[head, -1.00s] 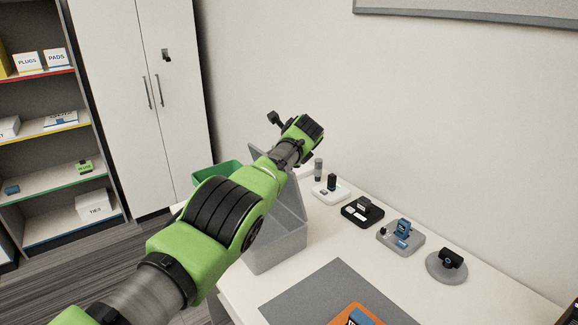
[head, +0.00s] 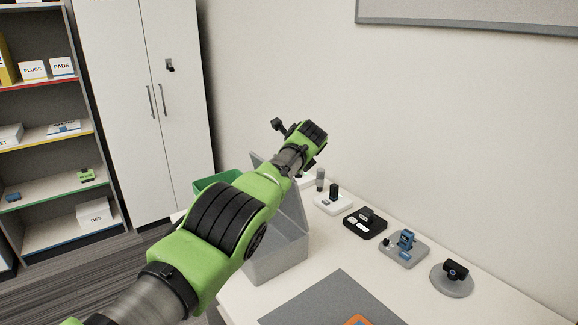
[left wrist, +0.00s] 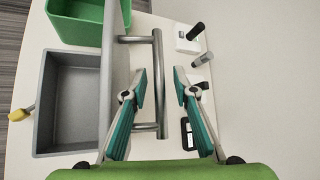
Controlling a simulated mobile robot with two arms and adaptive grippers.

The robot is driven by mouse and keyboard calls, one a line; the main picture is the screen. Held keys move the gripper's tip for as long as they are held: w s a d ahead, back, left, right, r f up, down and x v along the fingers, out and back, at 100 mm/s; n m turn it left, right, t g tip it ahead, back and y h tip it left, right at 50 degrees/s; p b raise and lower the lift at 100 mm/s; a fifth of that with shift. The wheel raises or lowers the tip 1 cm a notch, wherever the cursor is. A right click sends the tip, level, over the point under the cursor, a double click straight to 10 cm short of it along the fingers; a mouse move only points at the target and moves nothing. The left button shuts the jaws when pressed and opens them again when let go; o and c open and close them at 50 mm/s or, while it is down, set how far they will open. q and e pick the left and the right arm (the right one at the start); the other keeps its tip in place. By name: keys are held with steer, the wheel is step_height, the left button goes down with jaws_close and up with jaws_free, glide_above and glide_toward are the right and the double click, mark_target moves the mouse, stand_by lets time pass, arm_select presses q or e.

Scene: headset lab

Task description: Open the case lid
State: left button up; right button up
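The grey case (head: 275,262) stands on the white desk, and its open, empty inside shows in the left wrist view (left wrist: 72,108). A metal bar handle (left wrist: 158,112) sticks out from the lid's outer face. My left gripper (left wrist: 160,73) is open, with its two teal fingers apart on either side of the bar. In the head view my arm covers part of the lid and case. My right gripper is not in view.
A green bin (head: 214,180) stands beyond the case. Several small devices on stands, such as a blue one (head: 405,243), line the desk by the wall. A grey mat (head: 325,302) with an orange item (head: 358,320) lies in front.

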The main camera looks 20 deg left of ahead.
arm_select(q)
steer(key=shift+d+r, duration=0.1)
steer(key=shift+s+r, duration=0.1)
steer(key=shift+s+r, duration=0.1)
steer(key=shift+v, duration=0.8)
steer(key=v, duration=0.9)
steer(key=shift+s+d, duration=0.25)
steer(key=shift+s, duration=0.05)
